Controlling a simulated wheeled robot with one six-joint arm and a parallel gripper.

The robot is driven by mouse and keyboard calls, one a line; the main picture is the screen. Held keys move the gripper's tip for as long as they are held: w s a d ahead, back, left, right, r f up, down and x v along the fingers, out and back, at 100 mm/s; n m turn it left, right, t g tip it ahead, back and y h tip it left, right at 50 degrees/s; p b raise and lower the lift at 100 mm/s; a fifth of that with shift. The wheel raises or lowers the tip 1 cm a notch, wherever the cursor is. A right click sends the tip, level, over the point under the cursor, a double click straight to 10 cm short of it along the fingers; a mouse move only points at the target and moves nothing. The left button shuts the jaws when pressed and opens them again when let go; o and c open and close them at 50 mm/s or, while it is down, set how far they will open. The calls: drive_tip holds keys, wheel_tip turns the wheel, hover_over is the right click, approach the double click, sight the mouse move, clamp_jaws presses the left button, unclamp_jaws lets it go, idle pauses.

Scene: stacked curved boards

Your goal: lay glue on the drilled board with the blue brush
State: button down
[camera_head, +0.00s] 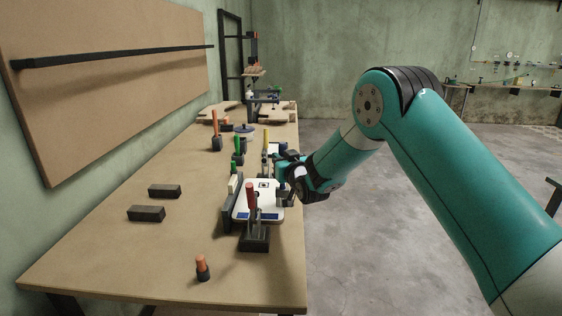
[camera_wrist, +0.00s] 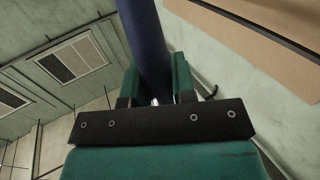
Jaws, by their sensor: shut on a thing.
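My gripper (camera_head: 281,168) is above the right edge of the workbench, just beyond a white board (camera_head: 270,197). In the wrist view my gripper (camera_wrist: 155,80) is shut on a dark blue cylindrical handle (camera_wrist: 145,35), which looks like the blue brush's handle. The brush's bristles are hidden. The white board lies in a dark fixture (camera_head: 231,206) and bears a small dark square mark and blue patches at its near edge. I cannot make out drilled holes or glue on it.
A red-handled clamp (camera_head: 251,197) stands at the board's near side. Two dark blocks (camera_head: 146,213) lie to the left. An orange-topped item (camera_head: 203,267) stands in front. Other clamps and tools (camera_head: 237,145) crowd the bench beyond. The bench's left front (camera_head: 110,260) is clear.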

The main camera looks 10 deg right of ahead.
wheel_tip(320, 180, up, 8)
drive_tip(key=a+p, duration=0.1)
drive_tip(key=p, duration=0.1)
drive_tip(key=shift+a+p, duration=0.2)
drive_tip(key=shift+p, duration=0.2)
drive_tip(key=shift+s, duration=0.1)
idle(0.7)
